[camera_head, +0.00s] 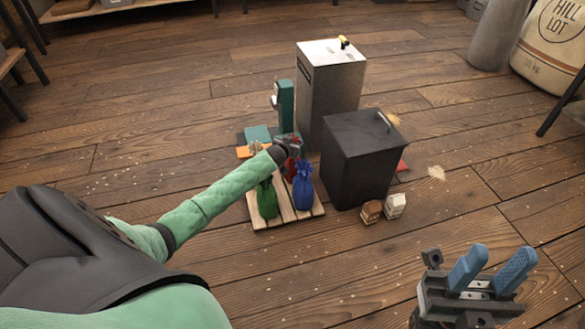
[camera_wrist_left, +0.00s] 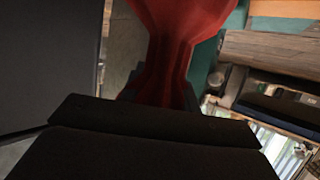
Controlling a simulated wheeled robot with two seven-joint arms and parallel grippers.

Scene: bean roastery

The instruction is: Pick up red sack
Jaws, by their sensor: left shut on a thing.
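The red sack (camera_head: 291,168) shows only in part in the head view, behind the blue sack and below my left gripper. In the left wrist view the red sack (camera_wrist_left: 175,50) fills the top middle, narrowing toward the gripper. My left gripper (camera_head: 289,147) is shut on the red sack at its narrow part. Whether the sack touches the pallet is hidden. My right gripper (camera_head: 492,270), with blue fingers, is open and empty above the floor at the lower right.
A green sack (camera_head: 267,199) and a blue sack (camera_head: 303,188) stand on a wooden pallet (camera_head: 285,215). A dark box (camera_head: 360,160) stands close on the right, a grey cabinet (camera_head: 328,85) behind. Two small bags (camera_head: 395,205) sit on the floor. The floor in front is clear.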

